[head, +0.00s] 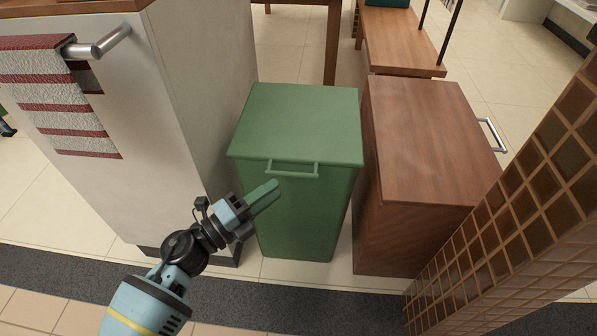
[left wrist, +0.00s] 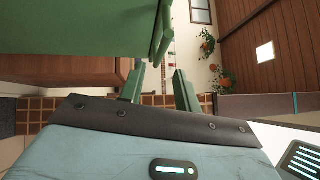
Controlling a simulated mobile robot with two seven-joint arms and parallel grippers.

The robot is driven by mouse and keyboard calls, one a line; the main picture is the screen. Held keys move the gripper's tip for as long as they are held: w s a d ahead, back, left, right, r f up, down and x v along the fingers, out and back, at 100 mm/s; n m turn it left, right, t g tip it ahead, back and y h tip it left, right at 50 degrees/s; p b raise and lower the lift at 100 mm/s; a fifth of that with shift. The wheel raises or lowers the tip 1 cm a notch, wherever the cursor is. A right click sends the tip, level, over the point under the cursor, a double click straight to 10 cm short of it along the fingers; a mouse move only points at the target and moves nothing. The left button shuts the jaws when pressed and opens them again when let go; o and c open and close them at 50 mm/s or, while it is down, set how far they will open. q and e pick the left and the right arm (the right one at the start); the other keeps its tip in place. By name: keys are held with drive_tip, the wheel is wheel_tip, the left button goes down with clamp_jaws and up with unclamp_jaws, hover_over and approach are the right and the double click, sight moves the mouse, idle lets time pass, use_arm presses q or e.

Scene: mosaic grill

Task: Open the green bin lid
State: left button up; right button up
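The green bin (head: 310,215) stands on the floor between a white cabinet and a brown wooden bin. Its green lid (head: 297,115) is down flat and closed. A green bar handle (head: 292,175) sticks out from the lid's front edge. My left gripper (head: 268,192) is in front of the bin, a little below and left of the handle, and does not hold it. In the left wrist view my left gripper (left wrist: 160,88) has its two green fingers apart with nothing between them. There the green bin (left wrist: 70,28) fills the top left, with its handle (left wrist: 161,35) beyond the fingers. My right gripper is not in view.
The white cabinet (head: 190,90) with a metal handle and striped towel stands close on the left. The brown wooden bin (head: 425,140) stands close on the right. A tiled pillar (head: 520,210) rises at the right front. Floor shows in front of the bin.

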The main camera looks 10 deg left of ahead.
sight(296, 173)
use_arm(q)
drive_tip(key=b+x, duration=0.1)
drive_tip(key=x, duration=0.6)
drive_tip(key=shift+w+d, duration=0.15)
drive_tip(key=shift+w, duration=0.1)
clamp_jaws()
